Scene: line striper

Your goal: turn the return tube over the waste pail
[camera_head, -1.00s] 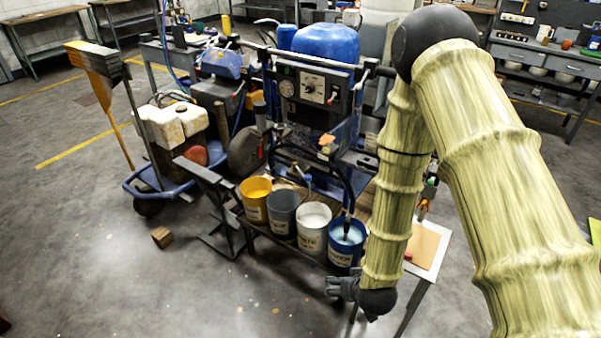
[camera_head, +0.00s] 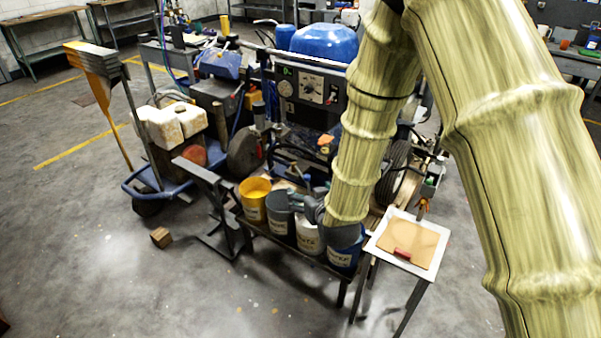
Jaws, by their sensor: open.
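A row of several pails stands on a low bench in front of the striper (camera_head: 318,88): a yellow pail (camera_head: 254,203), a grey pail (camera_head: 279,218), a white pail (camera_head: 308,241) and a blue pail (camera_head: 343,258). Their labels are too small to read, so I cannot tell which is the waste pail. My gripper (camera_head: 290,200) is open, above the grey and white pails, pointing left. I see nothing held in it. The return tube cannot be made out; my arm and gripper hide the area over the white and blue pails.
A small stand (camera_head: 377,239) with a tan board (camera_head: 408,244) is right of the pails. A dark metal frame (camera_head: 214,190) is at their left. A wooden block (camera_head: 161,237) lies on the floor. A cart with a white jug (camera_head: 172,124) stands further left. Front floor is clear.

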